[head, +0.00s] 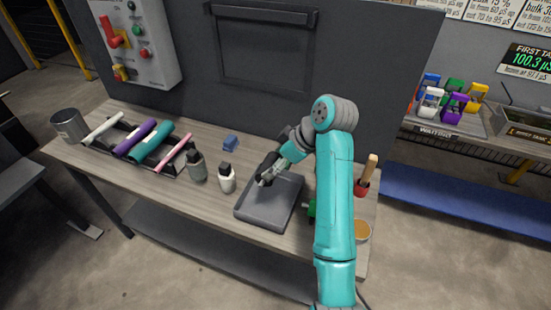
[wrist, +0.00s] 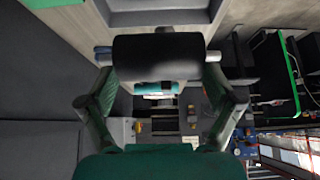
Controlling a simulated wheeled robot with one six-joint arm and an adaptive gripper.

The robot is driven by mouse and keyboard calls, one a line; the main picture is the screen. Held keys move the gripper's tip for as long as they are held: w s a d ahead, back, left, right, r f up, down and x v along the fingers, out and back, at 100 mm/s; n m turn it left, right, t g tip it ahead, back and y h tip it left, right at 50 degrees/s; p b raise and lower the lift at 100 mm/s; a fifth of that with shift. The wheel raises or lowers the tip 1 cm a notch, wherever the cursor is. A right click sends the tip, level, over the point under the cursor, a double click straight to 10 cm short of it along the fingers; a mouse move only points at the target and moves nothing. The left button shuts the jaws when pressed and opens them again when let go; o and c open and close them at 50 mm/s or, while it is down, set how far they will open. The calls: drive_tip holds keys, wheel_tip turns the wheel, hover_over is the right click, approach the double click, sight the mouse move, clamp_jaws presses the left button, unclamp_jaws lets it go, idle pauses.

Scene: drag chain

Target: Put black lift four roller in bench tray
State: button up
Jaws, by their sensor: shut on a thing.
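The bench tray (head: 262,218) is a shallow dark grey tray on the workbench in the head view. My gripper (head: 268,176) is over the tray's back left part. In the wrist view my gripper (wrist: 160,72) is shut on a black roller (wrist: 158,50), which lies across between the two fingers. In the head view the black roller (head: 267,164) shows only as a dark shape at the fingers. I cannot tell whether the roller touches the tray. A grey tray edge (wrist: 165,18) shows close behind the roller in the wrist view.
A rack on the bench's left holds a white, a purple (head: 135,138), a teal (head: 152,142) and a pink roller (head: 175,155). A grey bottle (head: 197,168) and a white bottle (head: 227,181) stand left of the tray. A blue block (head: 230,142) lies behind; a metal can (head: 68,125) stands far left.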

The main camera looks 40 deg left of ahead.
drive_tip(key=shift+f, duration=4.25)
drive_tip(key=o, duration=1.1)
drive_tip(key=shift+c, duration=0.2)
drive_tip(key=s+v, duration=0.1)
drive_tip(key=v, duration=0.6)
drive_tip(key=shift+w+d, duration=0.15)
drive_tip(key=shift+w, duration=0.35)
drive_tip(key=shift+r, duration=0.15)
